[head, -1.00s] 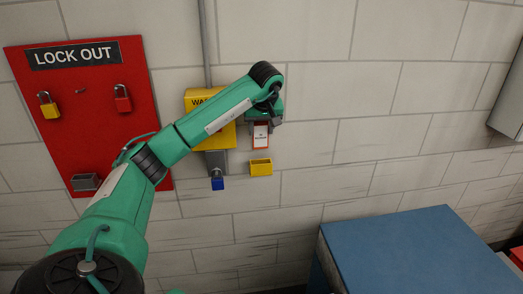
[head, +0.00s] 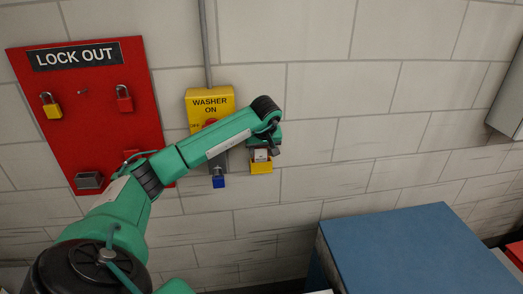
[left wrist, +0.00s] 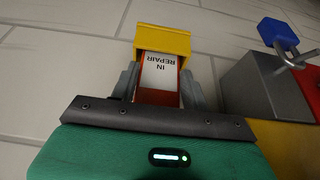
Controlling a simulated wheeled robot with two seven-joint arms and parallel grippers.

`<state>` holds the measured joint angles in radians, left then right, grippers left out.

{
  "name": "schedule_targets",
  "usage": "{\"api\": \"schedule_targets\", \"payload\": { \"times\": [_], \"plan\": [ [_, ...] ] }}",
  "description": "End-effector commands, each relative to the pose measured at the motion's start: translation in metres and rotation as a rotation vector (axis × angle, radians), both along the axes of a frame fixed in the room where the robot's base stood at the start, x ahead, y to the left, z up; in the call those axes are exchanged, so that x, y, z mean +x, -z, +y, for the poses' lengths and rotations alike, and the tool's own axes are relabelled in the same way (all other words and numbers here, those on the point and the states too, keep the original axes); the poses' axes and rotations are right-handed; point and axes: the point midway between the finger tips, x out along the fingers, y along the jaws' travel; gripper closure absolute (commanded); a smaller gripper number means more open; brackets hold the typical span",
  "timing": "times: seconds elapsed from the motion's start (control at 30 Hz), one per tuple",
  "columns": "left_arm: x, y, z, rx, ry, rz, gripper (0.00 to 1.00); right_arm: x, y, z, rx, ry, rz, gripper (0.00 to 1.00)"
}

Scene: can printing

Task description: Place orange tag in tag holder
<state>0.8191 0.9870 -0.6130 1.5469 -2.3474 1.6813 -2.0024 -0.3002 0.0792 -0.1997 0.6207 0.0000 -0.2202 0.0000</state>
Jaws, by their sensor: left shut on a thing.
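The orange tag (left wrist: 159,73) has a white face reading "IN REPAIR" and an orange-red border. My left gripper (left wrist: 160,88) is shut on it, with grey fingers on either side. The yellow tag holder (left wrist: 163,40) is fixed to the wall. The tag's far end is hidden by the holder's yellow edge and appears to be in its opening. In the head view, the tag (head: 261,155) stands upright at the top of the holder (head: 261,168), just below my left gripper (head: 262,148). My right gripper is not in view.
A yellow "WASHER ON" switch box (head: 210,103) with a blue padlock (head: 218,182) below it is left of the holder. A red lockout board (head: 100,140) with padlocks hangs further left. A blue-topped cabinet (head: 410,255) stands at lower right.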

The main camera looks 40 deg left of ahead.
Motion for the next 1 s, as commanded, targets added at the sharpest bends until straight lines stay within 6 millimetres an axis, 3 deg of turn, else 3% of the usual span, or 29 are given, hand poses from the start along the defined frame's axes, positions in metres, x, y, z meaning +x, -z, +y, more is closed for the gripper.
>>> {"api": "schedule_targets", "payload": {
  "times": [0.17,0.2,0.3,0.7,1.0],
  "plan": [
    [0.0,0.003,0.0,0.0,0.0,0.0,0.75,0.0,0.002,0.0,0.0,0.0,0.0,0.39],
    [0.0,0.003,0.0,0.0,0.0,0.0,0.5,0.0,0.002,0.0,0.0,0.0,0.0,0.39],
    [0.0,0.002,0.0,0.0,0.0,0.0,0.32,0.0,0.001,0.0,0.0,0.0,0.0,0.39],
    [-0.001,-0.005,-0.002,0.0,0.001,-0.003,0.32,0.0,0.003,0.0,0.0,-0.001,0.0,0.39],
    [-0.013,-0.054,-0.018,0.001,0.002,-0.005,0.32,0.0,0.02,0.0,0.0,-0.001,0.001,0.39]
  ]
}}
